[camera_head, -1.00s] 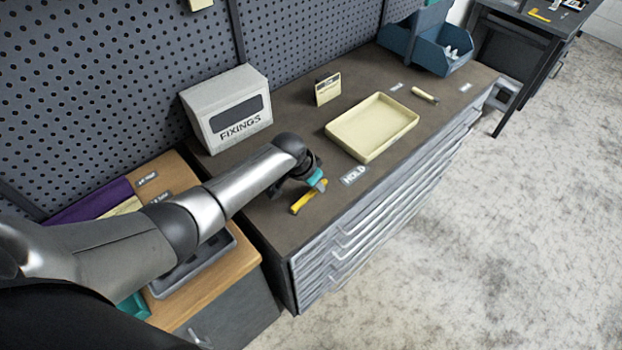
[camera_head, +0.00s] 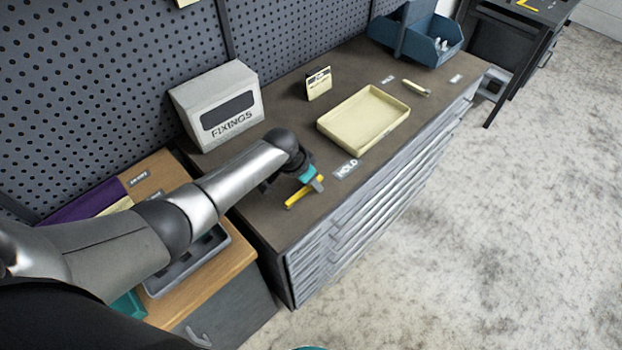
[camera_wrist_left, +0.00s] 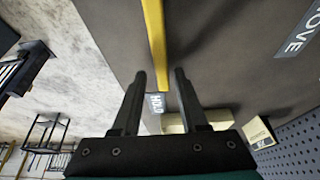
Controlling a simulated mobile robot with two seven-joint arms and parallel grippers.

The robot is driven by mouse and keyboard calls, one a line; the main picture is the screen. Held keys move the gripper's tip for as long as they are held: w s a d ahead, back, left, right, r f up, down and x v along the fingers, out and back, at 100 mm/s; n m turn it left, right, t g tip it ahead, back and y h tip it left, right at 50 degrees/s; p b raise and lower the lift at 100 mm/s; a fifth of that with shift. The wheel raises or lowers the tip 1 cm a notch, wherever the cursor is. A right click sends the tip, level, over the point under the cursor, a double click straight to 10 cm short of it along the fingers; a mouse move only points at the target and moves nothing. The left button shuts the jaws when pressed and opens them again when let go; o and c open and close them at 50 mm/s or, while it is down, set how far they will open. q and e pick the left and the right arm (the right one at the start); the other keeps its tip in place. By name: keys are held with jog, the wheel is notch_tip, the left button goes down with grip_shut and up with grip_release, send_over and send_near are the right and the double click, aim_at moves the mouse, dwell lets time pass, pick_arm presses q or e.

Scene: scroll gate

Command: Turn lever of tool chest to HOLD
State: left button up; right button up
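The lever is a yellow bar (camera_head: 303,193) on the brown top of the tool chest (camera_head: 300,222), near its front left part. A white HOLD label (camera_head: 346,169) lies to its right; it also shows in the left wrist view (camera_wrist_left: 156,103). My left gripper (camera_head: 317,182) is low over the lever's right end. In the left wrist view, my left gripper's two fingers (camera_wrist_left: 160,76) are apart, with the yellow bar's end (camera_wrist_left: 155,45) between them in the picture; contact cannot be told. A MOVE label (camera_wrist_left: 297,33) shows there too. My right gripper is not seen.
A FIXINGS box (camera_head: 217,105) stands behind my left arm. A cream tray (camera_head: 363,118) lies right of the HOLD label, with a small card (camera_head: 319,84) behind it. A blue bin (camera_head: 434,42) is at the far right. The pegboard (camera_head: 100,80) bounds the back.

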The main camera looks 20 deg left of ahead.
aim_at(296, 196)
pick_arm(q)
jog(key=shift+o, duration=0.2)
jog(key=shift+r, duration=0.1)
jog(key=shift+a+r, duration=0.1)
jog(key=shift+r, duration=0.1)
jog(key=p+v, duration=0.2)
jog(key=v, duration=1.2)
jog(key=shift+s+r+p, duration=0.2)
jog(key=shift+r+p, duration=0.1)
jog(key=shift+p, duration=0.1)
jog(key=shift+a, duration=0.1)
